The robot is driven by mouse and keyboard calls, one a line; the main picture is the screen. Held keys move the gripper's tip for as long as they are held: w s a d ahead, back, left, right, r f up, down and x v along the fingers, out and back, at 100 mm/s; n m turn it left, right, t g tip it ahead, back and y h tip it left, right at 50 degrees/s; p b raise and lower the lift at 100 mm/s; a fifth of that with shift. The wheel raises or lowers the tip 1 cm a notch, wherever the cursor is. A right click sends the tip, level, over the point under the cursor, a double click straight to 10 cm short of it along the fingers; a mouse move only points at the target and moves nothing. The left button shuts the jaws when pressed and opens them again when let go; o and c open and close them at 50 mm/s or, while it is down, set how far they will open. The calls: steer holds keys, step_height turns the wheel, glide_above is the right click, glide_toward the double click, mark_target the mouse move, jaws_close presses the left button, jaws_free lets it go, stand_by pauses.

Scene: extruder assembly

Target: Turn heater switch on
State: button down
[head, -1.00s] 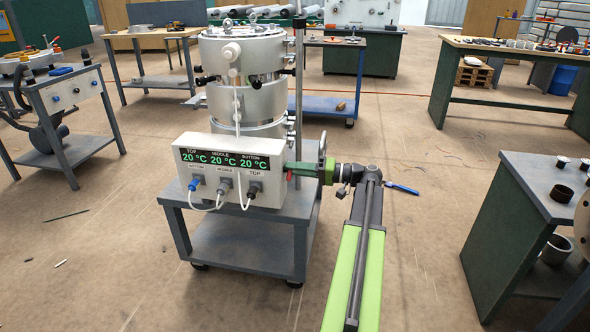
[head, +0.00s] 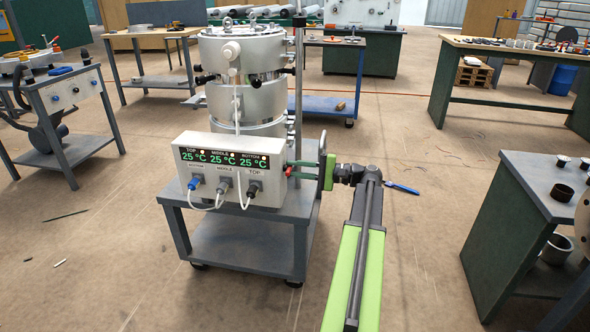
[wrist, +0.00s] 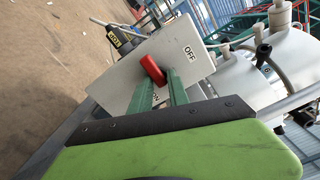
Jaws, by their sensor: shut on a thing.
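The heater control box (head: 228,170) stands on the cart, its three displays reading 25 °C for top, middle and bottom, each with a small lit indicator. The red heater switch (head: 288,171) is on the box's right side. In the wrist view the red switch (wrist: 152,69) sits on the pale side panel (wrist: 180,40), between an OFF label and a mostly hidden ON label. My gripper (head: 293,168) reaches in from the right with its green fingers at the switch. In the wrist view my gripper (wrist: 160,78) is shut on the red switch, a finger on each side.
A metal barrel (head: 243,75) with cables stands behind the box. The cart's upright post and handle (head: 322,155) are close to my gripper. A blue pen-like object (head: 402,187) lies on the floor at right. A dark green bench (head: 525,225) stands at right.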

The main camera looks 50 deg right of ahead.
steer(key=shift+f+m, duration=0.15)
steer(key=shift+m, duration=0.65)
steer(key=c, duration=1.3)
jaws_free()
steer(key=v, duration=1.7)
steer(key=shift+s, duration=0.2)
